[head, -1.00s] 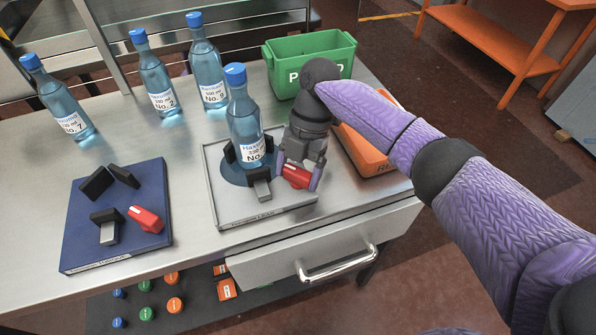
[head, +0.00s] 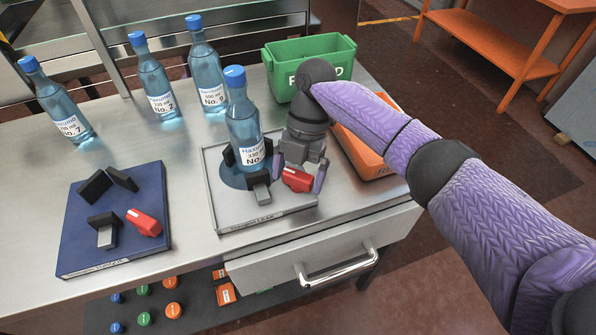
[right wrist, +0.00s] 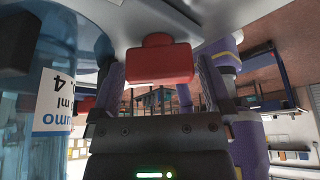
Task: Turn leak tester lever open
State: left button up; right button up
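A grey square fixture (head: 228,213) holds a blue-capped bottle (head: 243,125) upright between dark jaws; its small front label is too small to read surely. The fixture's red lever (head: 297,180) sits at its right side. My right gripper (head: 299,178) is over the lever, with one finger on each side. In the right wrist view the red lever (right wrist: 160,62) lies between the two purple fingers, with gaps showing on both sides. The bottle (right wrist: 35,110) stands close by at the left there. My left gripper is not in view.
A blue fixture (head: 80,245) with another red lever (head: 144,222) stands at left. Bottles (head: 58,105), (head: 153,80), (head: 206,65) stand behind. A green bin (head: 345,52) and an orange tray (head: 390,164) are at right. A drawer (head: 310,262) is below the front edge.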

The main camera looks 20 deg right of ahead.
jog(key=p+v, duration=0.1)
jog(key=v, duration=0.9)
jog(key=shift+f, duration=0.1)
